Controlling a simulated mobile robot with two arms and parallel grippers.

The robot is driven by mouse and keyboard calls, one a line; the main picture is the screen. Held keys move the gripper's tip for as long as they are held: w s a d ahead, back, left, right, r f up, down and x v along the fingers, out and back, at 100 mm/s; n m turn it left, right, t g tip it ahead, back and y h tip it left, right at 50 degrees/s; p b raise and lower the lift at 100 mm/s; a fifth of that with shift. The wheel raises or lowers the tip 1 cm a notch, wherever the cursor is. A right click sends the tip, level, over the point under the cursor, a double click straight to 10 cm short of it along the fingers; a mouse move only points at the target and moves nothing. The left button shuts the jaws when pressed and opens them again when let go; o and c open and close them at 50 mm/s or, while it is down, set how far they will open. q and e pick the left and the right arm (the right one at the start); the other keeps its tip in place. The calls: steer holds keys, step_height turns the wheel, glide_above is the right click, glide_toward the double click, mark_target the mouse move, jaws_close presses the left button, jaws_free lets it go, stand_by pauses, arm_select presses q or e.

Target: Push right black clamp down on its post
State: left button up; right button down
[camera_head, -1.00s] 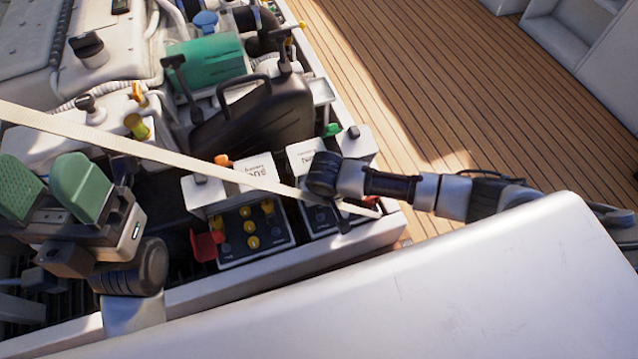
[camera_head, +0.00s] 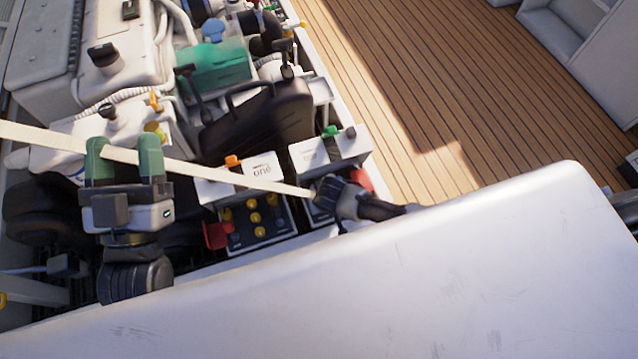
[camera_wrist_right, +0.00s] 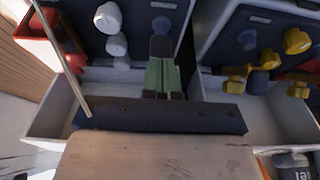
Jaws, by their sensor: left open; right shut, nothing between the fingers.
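My right gripper (camera_wrist_right: 162,78) shows its green fingers shut together with nothing between them, over a dark battery panel (camera_wrist_right: 133,18). A small dark block (camera_wrist_right: 162,46) sits at the fingertips; I cannot tell whether it is the right black clamp or whether they touch. In the head view my right wrist (camera_head: 345,198) covers part of the right battery (camera_head: 322,153), and no black clamp shows clearly there. A red part (camera_head: 359,180) is beside that wrist. My left gripper (camera_head: 125,162) is open and empty at the left, fingers pointing up the picture.
The left battery (camera_head: 250,172) has yellow caps and a red clamp (camera_head: 216,235). A white panel (camera_head: 420,265) fills the front. Wooden deck (camera_head: 430,90) is clear on the right.

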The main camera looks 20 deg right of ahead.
steer(key=shift+s+f+t+p, duration=0.25)
steer(key=shift+f+t+p, duration=0.05)
steer(key=shift+t, duration=0.1)
steer(key=shift+s+f, duration=0.15)
steer(key=shift+f, duration=0.1)
steer(key=shift+s+f, duration=0.3)
steer(key=shift+f, duration=0.25)
arm_select(q)
steer(key=shift+w+a+f+g+y, duration=0.1)
steer(key=shift+w+f+g+y, duration=0.2)
steer(key=shift+f+g, duration=0.45)
steer(key=shift+w+a+f+g+y, duration=0.1)
steer(key=shift+w+f+g+y, duration=0.2)
steer(key=shift+f+g, duration=0.45)
arm_select(e)
steer(key=shift+s+f, duration=0.25)
steer(key=shift+f, duration=0.25)
arm_select(q)
steer(key=shift+d, duration=0.1)
